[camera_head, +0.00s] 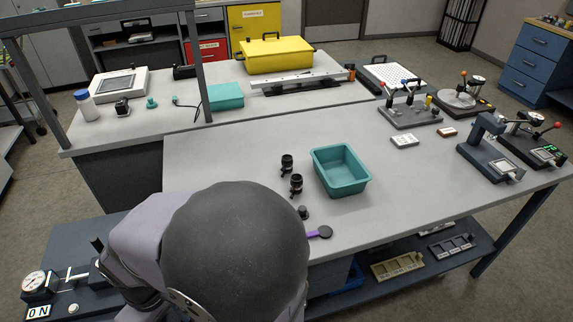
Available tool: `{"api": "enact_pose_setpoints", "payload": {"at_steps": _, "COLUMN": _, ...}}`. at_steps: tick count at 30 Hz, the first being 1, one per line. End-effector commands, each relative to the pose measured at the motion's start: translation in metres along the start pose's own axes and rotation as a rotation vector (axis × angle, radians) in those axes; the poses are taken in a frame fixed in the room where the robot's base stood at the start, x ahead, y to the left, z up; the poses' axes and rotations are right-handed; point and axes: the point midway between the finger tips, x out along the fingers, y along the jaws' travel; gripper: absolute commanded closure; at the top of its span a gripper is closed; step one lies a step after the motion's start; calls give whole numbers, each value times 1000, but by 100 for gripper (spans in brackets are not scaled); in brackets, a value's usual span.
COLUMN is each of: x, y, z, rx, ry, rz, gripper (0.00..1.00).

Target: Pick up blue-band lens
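Two small black lens-like cylinders stand close together on the grey bench, left of the teal bin. The rear lens (287,163) and the front lens (297,184) look alike, and I cannot make out a blue band on either. A smaller dark piece (304,212) sits in front of them, beside my arm. My arm's large dark rounded link fills the lower middle of the view, nearer the camera than the lenses. My gripper does not show.
The empty teal bin (341,187) stands just right of the lenses. A purple-handled dark disc (321,233) lies near the front edge. Fixtures (409,113) and a press-like device (489,154) stand at the right. The bench (235,155) is clear left of the lenses.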

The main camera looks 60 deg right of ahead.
Motion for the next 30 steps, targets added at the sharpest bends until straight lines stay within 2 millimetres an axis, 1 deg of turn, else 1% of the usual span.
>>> {"api": "enact_pose_setpoints", "payload": {"at_steps": 11, "x": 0, "y": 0, "z": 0, "rx": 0, "ry": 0, "rz": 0, "gripper": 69}}
{"api": "enact_pose_setpoints", "payload": {"at_steps": 12, "x": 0, "y": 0, "z": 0, "rx": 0, "ry": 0, "rz": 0, "gripper": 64}}
{"api": "enact_pose_setpoints", "payload": {"at_steps": 14, "x": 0, "y": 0, "z": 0, "rx": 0, "ry": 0, "rz": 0, "gripper": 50}}
{"api": "enact_pose_setpoints", "payload": {"at_steps": 15, "x": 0, "y": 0, "z": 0, "rx": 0, "ry": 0, "rz": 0, "gripper": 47}}
{"api": "enact_pose_setpoints", "payload": {"at_steps": 23, "x": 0, "y": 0, "z": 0, "rx": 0, "ry": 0, "rz": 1, "gripper": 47}}
{"api": "enact_pose_setpoints", "payload": {"at_steps": 26, "x": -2, "y": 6, "z": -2, "rx": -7, "ry": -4, "rz": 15, "gripper": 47}}
{"api": "enact_pose_setpoints", "payload": {"at_steps": 29, "x": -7, "y": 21, "z": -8, "rx": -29, "ry": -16, "rz": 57, "gripper": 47}}
{"api": "enact_pose_setpoints", "payload": {"at_steps": 30, "x": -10, "y": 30, "z": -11, "rx": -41, "ry": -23, "rz": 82, "gripper": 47}}
